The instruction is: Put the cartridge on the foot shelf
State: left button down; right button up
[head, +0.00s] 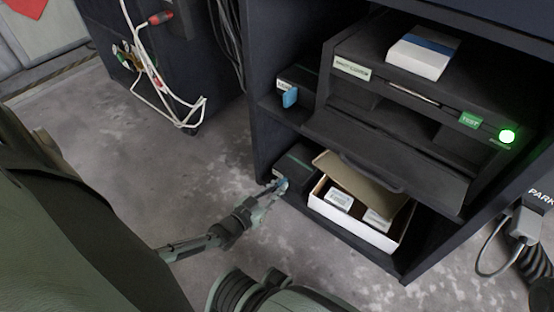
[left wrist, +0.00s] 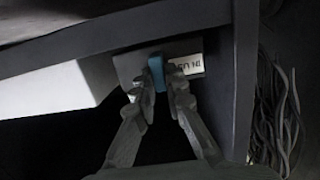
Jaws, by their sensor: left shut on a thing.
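A dark cartridge (head: 297,166) with a green stripe is in the bottom bay of the cabinet, over the left end of the foot shelf (head: 385,263). My left gripper (head: 280,186) is shut on its blue tab at the front. In the left wrist view, the fingers (left wrist: 161,88) hold the blue tab (left wrist: 157,72) from both sides, beside a white label (left wrist: 187,66) on the cartridge's front. I cannot tell whether the cartridge's full weight rests on the shelf. My right gripper is not in view.
An open white box (head: 352,229) with small cartons stands right of the cartridge. A similar unit with a blue tab (head: 290,97) sits on the shelf above. The black tester (head: 400,100) has its flap open above the box. Cables (head: 158,85) hang at the left.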

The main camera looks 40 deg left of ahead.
pick_arm(q)
jog(key=shift+s+f, duration=0.15)
jog(key=c, duration=2)
grip_release()
jog(key=shift+f, duration=0.25)
jog(key=shift+c, duration=0.2)
jog(key=o, duration=0.5)
jog(key=shift+r, duration=0.1)
jog(key=shift+c, duration=0.2)
jog(key=s+a+r+p, duration=0.1)
jog(key=s+r+p, duration=0.1)
jog(key=s, duration=1)
jog(key=shift+p, duration=0.75)
